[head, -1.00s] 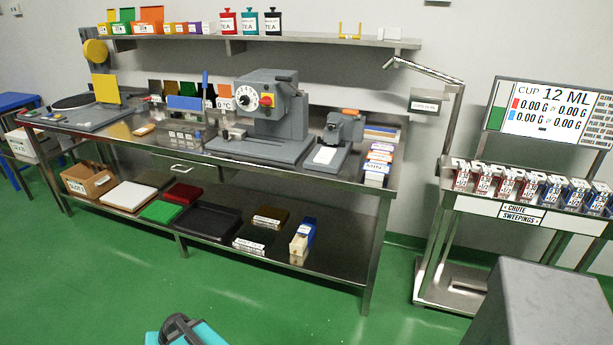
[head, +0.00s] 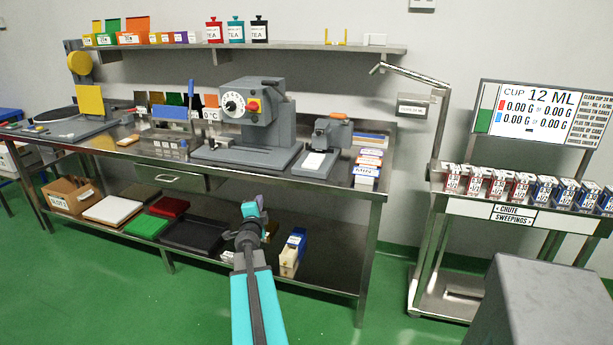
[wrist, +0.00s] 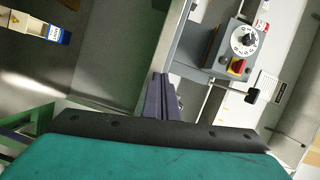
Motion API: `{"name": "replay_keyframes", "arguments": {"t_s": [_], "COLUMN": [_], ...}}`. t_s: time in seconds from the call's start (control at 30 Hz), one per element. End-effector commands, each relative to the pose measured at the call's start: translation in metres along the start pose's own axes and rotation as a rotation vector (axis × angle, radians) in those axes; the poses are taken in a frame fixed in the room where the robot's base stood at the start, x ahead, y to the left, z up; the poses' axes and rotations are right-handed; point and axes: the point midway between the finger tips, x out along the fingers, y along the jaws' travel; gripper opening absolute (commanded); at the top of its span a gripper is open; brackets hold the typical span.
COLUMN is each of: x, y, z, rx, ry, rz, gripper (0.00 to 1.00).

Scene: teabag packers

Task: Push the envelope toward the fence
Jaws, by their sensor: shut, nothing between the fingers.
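A small flat white piece (head: 314,161), possibly the envelope, lies on the base of the small grey press (head: 330,137) on the steel table. I cannot make out a fence for sure. My gripper (head: 253,205) is in front of the table's front edge, left of and nearer than the white piece, and apart from it. In the wrist view its two purple fingers (wrist: 161,97) are together, with nothing between them. The white piece is not clear in the wrist view.
The large grey dial machine (head: 250,118) stands left of the press; its dial (wrist: 244,38) shows in the wrist view. Labelled boxes (head: 366,170) stand at the table's right end. Trays and a carton (head: 70,196) sit on the lower shelf. Green floor is clear in front.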

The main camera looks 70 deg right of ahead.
Motion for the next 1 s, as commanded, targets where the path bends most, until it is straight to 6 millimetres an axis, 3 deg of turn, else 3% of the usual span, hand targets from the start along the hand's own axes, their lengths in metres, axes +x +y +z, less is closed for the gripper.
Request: {"name": "replay_keyframes", "arguments": {"t_s": [0.03,0.1,0.2,0.3,0.43,1.0], "x": [0.007,0.011,0.012,0.012,0.011,0.02], "y": [-0.006,-0.013,-0.021,-0.024,-0.026,-0.026], "z": [-0.033,-0.07,-0.109,-0.132,-0.141,-0.143], "rx": [0.042,0.092,0.145,0.176,0.189,0.187], "ry": [0.069,0.149,0.234,0.284,0.304,0.302], "rz": [-0.013,-0.027,-0.042,-0.05,-0.053,-0.053], "gripper": [0.0,0.0,0.0,0.0,0.0,0.0]}}
